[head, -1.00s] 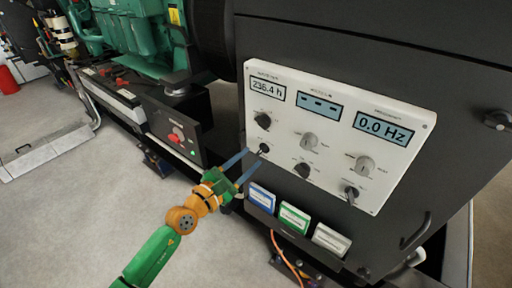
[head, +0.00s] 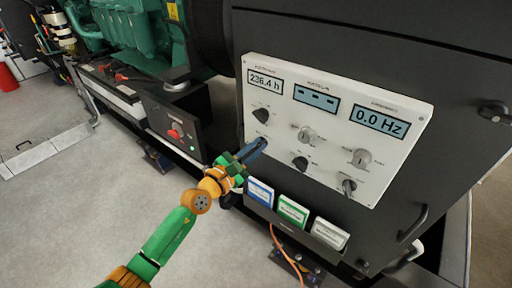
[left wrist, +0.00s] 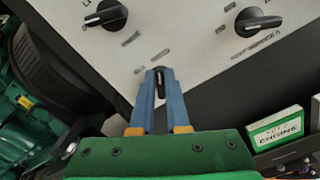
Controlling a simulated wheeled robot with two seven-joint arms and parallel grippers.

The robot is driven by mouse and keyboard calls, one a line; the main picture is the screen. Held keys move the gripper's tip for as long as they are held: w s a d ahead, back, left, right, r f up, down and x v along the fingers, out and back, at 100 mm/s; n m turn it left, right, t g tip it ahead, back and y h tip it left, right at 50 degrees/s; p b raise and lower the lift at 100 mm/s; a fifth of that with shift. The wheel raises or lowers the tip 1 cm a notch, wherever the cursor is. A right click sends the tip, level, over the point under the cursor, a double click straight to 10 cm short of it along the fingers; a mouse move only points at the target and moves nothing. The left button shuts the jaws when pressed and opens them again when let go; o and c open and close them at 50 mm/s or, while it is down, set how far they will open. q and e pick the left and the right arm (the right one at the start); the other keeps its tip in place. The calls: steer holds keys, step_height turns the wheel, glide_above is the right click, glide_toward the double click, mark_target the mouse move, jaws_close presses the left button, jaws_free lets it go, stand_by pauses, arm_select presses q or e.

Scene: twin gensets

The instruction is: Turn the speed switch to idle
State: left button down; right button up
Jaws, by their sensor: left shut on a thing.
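A white control panel (head: 283,108) on the dark cabinet carries several knobs and small switches under its displays. My left gripper (head: 262,142) reaches its lower left corner. In the left wrist view its blue fingers (left wrist: 160,82) are shut on a small black switch (left wrist: 160,75), which stands out from the panel. The fingers hide most of this switch in the head view. Its lettering is too blurred to read, so I cannot tell whether it is the speed switch. My right gripper is not in view.
A black knob (head: 261,115) sits just above the gripped switch, and another (head: 300,163) to its right. Blue, green and white label cards (head: 293,211) stand in a holder below the panel. A box with a red button (head: 176,131) is at the left.

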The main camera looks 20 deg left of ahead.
arm_select(q)
steer(key=shift+n, duration=0.3)
steer(key=shift+n+p, duration=0.45)
steer(key=shift+n, duration=0.45)
steer(key=shift+a+f+n+p, duration=0.15)
steer(key=shift+n+p, duration=0.35)
steer(key=shift+n, duration=1.8)
steer(key=shift+a+f+n+p, duration=0.15)
steer(key=shift+n+p, duration=0.3)
steer(key=shift+n, duration=2.15)
steer(key=c, duration=0.9)
jaws_free()
steer(key=shift+w+r, duration=0.15)
